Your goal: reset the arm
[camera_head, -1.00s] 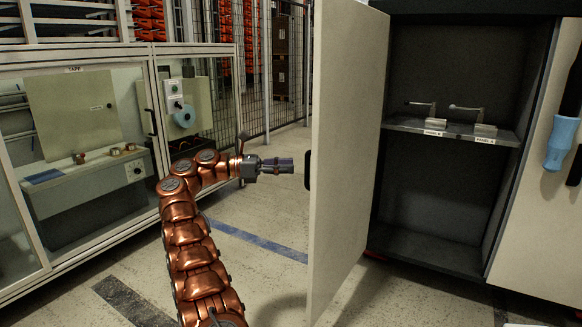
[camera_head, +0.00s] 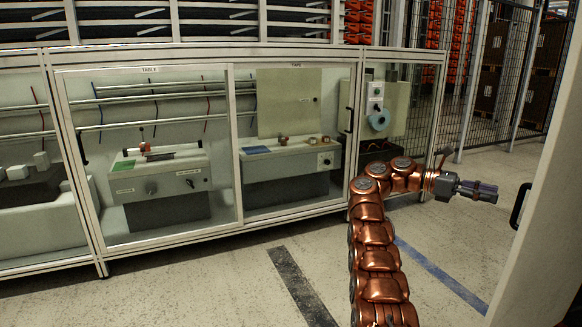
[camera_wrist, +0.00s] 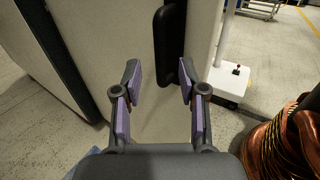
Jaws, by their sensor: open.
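My copper-coloured arm (camera_head: 375,260) rises from the bottom of the head view and bends right at the top. My gripper (camera_head: 488,192) points right toward the black handle (camera_head: 520,205) of a pale cabinet door (camera_head: 545,230), with a gap between them in that view. In the wrist view my gripper (camera_wrist: 160,85) has its two purple-padded fingers spread apart with nothing between them. The black handle (camera_wrist: 169,45) shows beyond the fingertips on the pale door (camera_wrist: 115,40).
A long glass-fronted enclosure (camera_head: 230,225) stands left and behind, with labelled stations inside. A black mesh fence (camera_head: 470,90) is at the back right. Open floor with a dark strip (camera_head: 300,285) and a blue line (camera_head: 440,268) lies between. A white base (camera_wrist: 228,85) stands near the door.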

